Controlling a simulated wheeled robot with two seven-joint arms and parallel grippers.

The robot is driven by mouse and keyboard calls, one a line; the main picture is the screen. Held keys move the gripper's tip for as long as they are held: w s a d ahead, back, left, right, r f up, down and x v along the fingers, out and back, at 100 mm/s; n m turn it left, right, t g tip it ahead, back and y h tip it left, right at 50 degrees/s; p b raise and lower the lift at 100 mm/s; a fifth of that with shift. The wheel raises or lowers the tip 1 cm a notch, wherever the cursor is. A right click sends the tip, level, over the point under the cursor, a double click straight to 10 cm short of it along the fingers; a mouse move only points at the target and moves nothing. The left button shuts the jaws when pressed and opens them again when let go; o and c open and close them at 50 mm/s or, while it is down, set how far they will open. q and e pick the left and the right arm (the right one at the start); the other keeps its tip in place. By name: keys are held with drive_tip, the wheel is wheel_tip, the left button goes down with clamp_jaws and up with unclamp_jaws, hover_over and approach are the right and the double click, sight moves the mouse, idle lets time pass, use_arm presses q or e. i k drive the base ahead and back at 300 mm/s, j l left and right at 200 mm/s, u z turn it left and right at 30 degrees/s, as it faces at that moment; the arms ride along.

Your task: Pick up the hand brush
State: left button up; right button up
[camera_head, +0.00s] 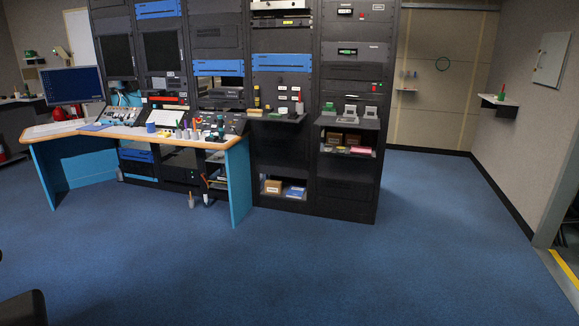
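I cannot pick out a hand brush for certain at this distance. Small items crowd the wood-edged desk (150,137) and the shelves of the dark equipment rack (346,190), too small to name surely. Neither of my grippers is in view.
A monitor (72,86) stands on the desk's left. A small wall shelf (498,101) at right holds a green-and-red item. Boxes sit in the rack's lower bays. Open blue carpet (330,265) fills the foreground. A doorway edge with yellow tape (566,272) is at far right.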

sight(255, 112)
drive_tip(key=i, duration=2.4)
drive_tip(key=i+u, duration=0.25)
drive_tip(key=i, duration=0.2)
drive_tip(key=i+l+u, duration=0.25)
drive_tip(key=i, duration=0.2)
drive_tip(key=i+z, duration=0.1)
drive_tip(key=i, duration=0.65)
drive_tip(key=i+j+z, duration=0.1)
drive_tip(key=i, duration=0.65)
